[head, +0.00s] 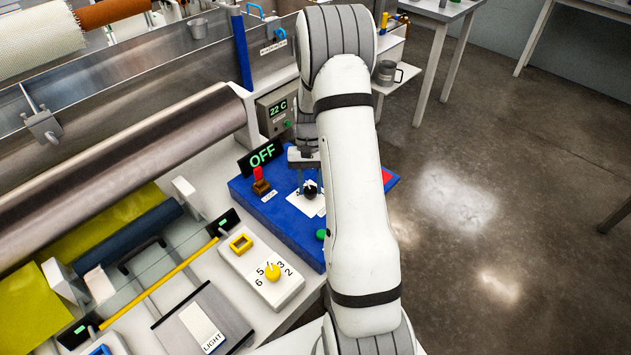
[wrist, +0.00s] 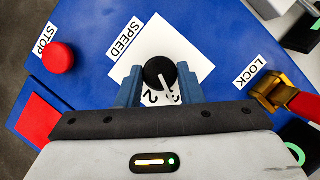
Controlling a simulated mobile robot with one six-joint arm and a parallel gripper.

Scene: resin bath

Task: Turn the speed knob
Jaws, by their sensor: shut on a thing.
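The speed knob (wrist: 160,73) is round and black with a white pointer line. It sits on a white dial plate (wrist: 190,42) labelled SPEED on the blue panel (wrist: 98,50). In the wrist view the pointer aims down and slightly right, beside the figures 2 and 3. My gripper (wrist: 160,88) is shut on the knob, one finger on each side. In the head view the knob (head: 310,189) shows under my gripper (head: 308,182), and my arm hides part of the panel. A display (head: 262,154) reads OFF.
A red STOP button (wrist: 58,58) and a red square (wrist: 38,118) lie to the left in the wrist view. A LOCK lever with a red handle (wrist: 305,106) stands to the right. A yellow numbered knob (head: 272,271) sits on a white box nearby.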

